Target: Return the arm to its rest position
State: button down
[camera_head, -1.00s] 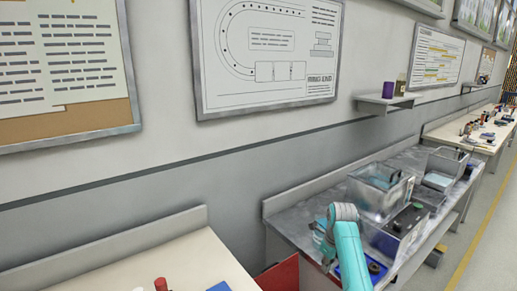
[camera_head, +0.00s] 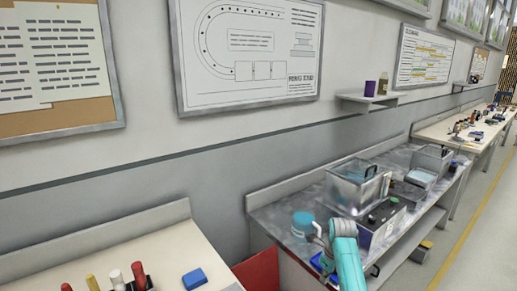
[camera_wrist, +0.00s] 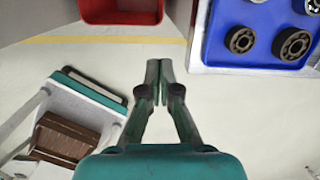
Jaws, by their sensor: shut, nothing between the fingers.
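My teal arm shows at the lower right of the head view, in front of the grey workbench (camera_head: 275,200). My gripper (camera_wrist: 158,62) shows in the wrist view with its dark fingers together and nothing between them. It hangs over pale floor, between a red bin (camera_wrist: 122,8) at the top and a blue tray (camera_wrist: 262,55) at the upper right.
The blue tray holds several dark round bearings (camera_wrist: 240,40). A white and teal cart-like thing with brown blocks (camera_wrist: 66,138) is at lower left. A cream table (camera_head: 110,250) carries coloured pegs and a blue block (camera_head: 194,279).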

jog(key=s+a+f+n+t, duration=0.15)
jog(key=s+f+n, duration=0.35)
jog(key=f, duration=0.7)
jog(key=s+a+f+n+t, duration=0.15)
jog(key=s+f+n, duration=0.35)
jog(key=s, duration=0.8)
jog(key=s+f+n+t, duration=0.3)
jog(key=s+f, duration=0.4)
jog(key=s, duration=0.6)
jog(key=s+r+n+t, duration=0.1)
jog(key=s+r+n, duration=0.25)
jog(key=s, duration=0.35)
jog(key=s+a+r+n+t, duration=0.1)
jog(key=s+r+n+t, duration=0.1)
jog(key=s+r, duration=0.3)
jog(key=s+r+n+t, duration=0.1)
jog(key=s+r+n, duration=0.1)
jog(key=s, duration=0.6)
jog(key=s+r+n+t, duration=0.1)
jog(key=s+r+n, duration=0.2)
jog(key=s+r, duration=0.3)
jog(key=s+r+n+t, duration=0.2)
jog(key=s+r+n, duration=0.2)
jog(key=r, duration=1)
jog(key=shift+s+a+h, duration=0.15)
jog(key=shift+s+h, duration=0.15)
jog(key=shift+s, duration=0.8)
